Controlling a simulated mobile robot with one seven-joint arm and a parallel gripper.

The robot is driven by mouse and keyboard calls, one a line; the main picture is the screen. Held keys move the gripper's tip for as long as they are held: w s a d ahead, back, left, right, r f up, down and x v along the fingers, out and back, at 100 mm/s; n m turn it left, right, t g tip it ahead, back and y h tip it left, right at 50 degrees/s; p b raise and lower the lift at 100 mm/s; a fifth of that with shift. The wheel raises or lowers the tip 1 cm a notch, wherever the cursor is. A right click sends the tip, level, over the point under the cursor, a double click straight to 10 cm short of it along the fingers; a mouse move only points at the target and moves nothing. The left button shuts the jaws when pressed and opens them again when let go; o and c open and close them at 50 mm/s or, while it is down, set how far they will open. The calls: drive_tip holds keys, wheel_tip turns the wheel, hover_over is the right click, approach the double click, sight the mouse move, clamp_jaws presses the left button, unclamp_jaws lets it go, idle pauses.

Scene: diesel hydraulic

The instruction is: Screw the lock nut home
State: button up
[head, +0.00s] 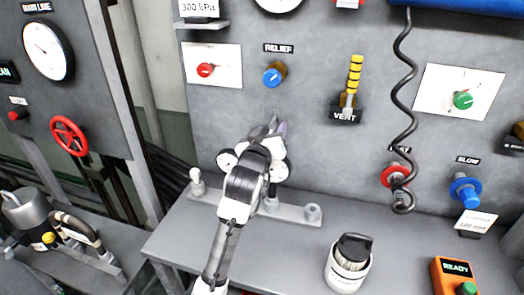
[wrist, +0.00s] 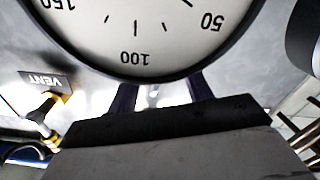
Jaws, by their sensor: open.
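The blue RELIEF knob (head: 272,78) is on the grey panel in the head view. A brass-coloured piece (head: 282,69) sits directly behind it; I cannot tell for sure that this is the lock nut. My gripper (head: 278,127) is below the knob and apart from it, close to the panel. In the wrist view my gripper (wrist: 161,96) shows two dark fingers spread apart. A large gauge dial (wrist: 145,30) hides their tips there. I see nothing held between the fingers.
The VENT lever (head: 352,85) stands right of the knob, with a coiled black cord (head: 402,95) beyond it. A flat rack with posts (head: 313,213) lies on the bench below my arm. A white canister (head: 347,272) stands nearer the front.

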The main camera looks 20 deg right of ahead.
drive_tip(key=b+v, duration=0.3)
drive_tip(key=v, duration=0.7)
drive_tip(key=shift+s+a, duration=0.25)
drive_tip(key=shift+s, duration=0.1)
drive_tip(key=shift+c, duration=0.2)
